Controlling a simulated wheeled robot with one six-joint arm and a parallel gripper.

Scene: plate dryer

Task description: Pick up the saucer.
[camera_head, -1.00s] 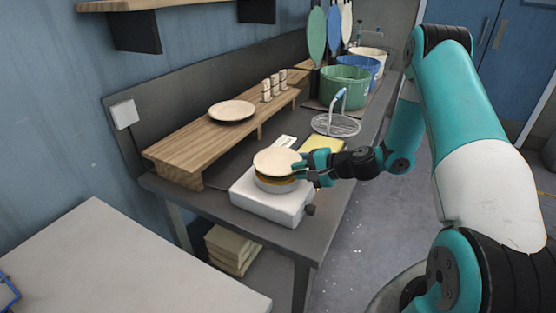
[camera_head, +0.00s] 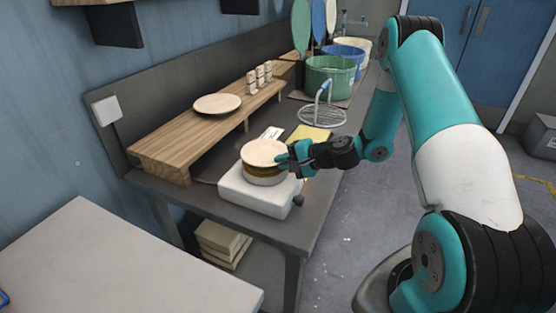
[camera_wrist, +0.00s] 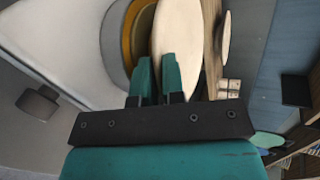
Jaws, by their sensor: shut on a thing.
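The saucer (camera_head: 264,151), a pale round disc, sits on or just above a round grey and amber dryer top (camera_head: 264,178) on a white box-shaped unit (camera_head: 258,198). I cannot tell if there is a gap under it. My gripper (camera_head: 284,158) reaches in from the right and is shut on the saucer's near right rim. In the wrist view the two teal fingers (camera_wrist: 158,76) are close together at the rim of the saucer (camera_wrist: 180,35), with the amber ring (camera_wrist: 143,35) beside it. The fingers hide part of the rim.
A white table (camera_head: 120,260) is at front left.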

